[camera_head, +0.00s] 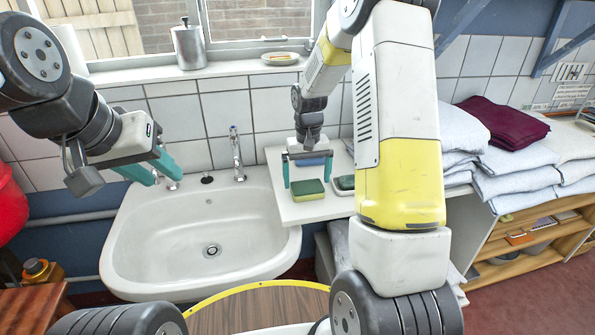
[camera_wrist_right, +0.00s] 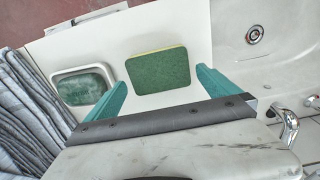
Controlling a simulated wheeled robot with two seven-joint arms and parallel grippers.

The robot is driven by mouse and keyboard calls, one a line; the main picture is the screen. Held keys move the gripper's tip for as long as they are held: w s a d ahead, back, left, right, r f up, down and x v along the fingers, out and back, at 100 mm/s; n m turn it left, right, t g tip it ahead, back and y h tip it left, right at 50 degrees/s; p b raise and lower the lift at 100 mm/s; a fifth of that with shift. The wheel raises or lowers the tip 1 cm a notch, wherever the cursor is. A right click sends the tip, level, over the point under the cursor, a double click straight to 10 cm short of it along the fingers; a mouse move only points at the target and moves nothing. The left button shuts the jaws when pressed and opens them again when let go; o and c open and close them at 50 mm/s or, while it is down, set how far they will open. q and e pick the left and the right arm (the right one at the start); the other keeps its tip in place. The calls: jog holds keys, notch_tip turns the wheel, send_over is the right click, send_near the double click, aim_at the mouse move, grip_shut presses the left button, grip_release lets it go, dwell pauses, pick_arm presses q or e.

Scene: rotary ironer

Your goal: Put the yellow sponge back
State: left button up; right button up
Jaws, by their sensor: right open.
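The yellow sponge (camera_head: 307,191) has a green top and lies flat on the white board right of the sink. In the right wrist view the sponge (camera_wrist_right: 158,70) shows its green face with a thin yellow edge. My right gripper (camera_head: 307,172) is open and empty, its teal fingers pointing down at the sponge. In the wrist view its fingertips stand apart on either side of the sponge's near end; I cannot tell their height above it. My left gripper (camera_head: 156,176) is open and empty over the left side of the sink.
A dish with a green content (camera_head: 345,183) sits right of the sponge. The white sink (camera_head: 160,250) with its tap (camera_head: 236,155) is to the left. Folded linen (camera_head: 515,180) is stacked at the right, above wooden shelves (camera_head: 540,232). A metal canister (camera_head: 188,47) stands on the windowsill.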

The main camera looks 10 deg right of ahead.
aim_at(307, 185)
jog(key=s+r+t, duration=0.1)
jog(key=s+r, duration=0.2)
jog(key=r, duration=0.5)
jog(key=s+r, duration=0.2)
jog(key=r, duration=0.6)
jog(key=s+a+r+t+y, duration=0.1)
jog(key=s+r+t, duration=0.1)
jog(key=s, duration=0.8)
jog(key=s+a+r+t+y, duration=0.1)
jog(key=s+r+t, duration=0.2)
jog(key=s, duration=0.7)
notch_tip(307, 185, up, 2)
jog(key=shift+a, duration=0.1)
